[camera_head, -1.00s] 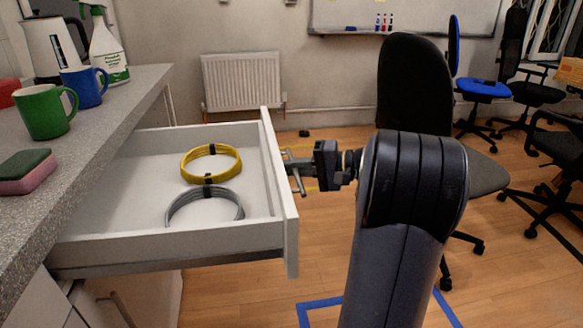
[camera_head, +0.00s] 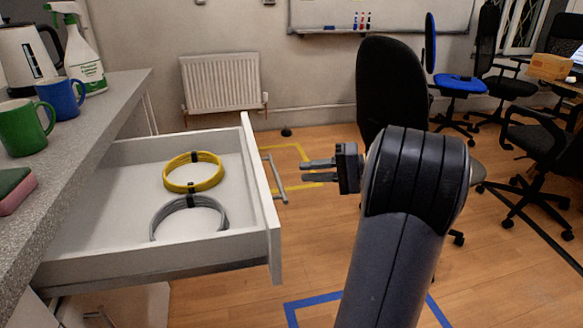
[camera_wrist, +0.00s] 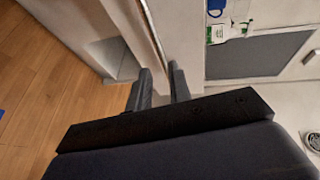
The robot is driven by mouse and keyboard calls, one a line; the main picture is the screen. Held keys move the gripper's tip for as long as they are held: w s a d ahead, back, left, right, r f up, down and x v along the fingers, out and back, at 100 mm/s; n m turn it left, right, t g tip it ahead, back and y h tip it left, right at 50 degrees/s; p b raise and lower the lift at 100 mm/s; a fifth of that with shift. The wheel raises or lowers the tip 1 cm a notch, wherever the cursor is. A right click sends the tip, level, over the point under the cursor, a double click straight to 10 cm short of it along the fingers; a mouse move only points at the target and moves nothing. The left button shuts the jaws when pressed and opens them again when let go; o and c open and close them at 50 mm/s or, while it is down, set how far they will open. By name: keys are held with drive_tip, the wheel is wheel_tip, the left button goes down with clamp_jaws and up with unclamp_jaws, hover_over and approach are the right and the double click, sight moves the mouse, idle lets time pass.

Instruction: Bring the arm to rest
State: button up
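My gripper (camera_head: 303,171) is to the right of the open drawer, with its two fingers pointing left toward the drawer's handle (camera_head: 274,178). A gap shows between the fingers and nothing is in it. The fingertips are apart from the handle in the head view. In the wrist view my gripper (camera_wrist: 160,75) also shows two spread fingers, with the handle bar (camera_wrist: 151,28) beyond them. The drawer (camera_head: 262,190) is pulled out and holds a yellow cable coil (camera_head: 194,186) and a grey cable coil (camera_head: 160,212).
The counter (camera_head: 90,115) at left bears a green mug (camera_head: 22,128), a blue mug (camera_head: 58,97), a spray bottle (camera_head: 84,62), a kettle and a sponge. A black chair (camera_head: 392,85) stands close behind my arm. Floor right of the drawer is open.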

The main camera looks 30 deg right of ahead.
sight(274, 172)
drive_tip(key=shift+v, duration=1)
drive_tip(key=b+x, duration=0.3)
drive_tip(key=x, duration=0.8)
drive_tip(key=shift+f, duration=0.1)
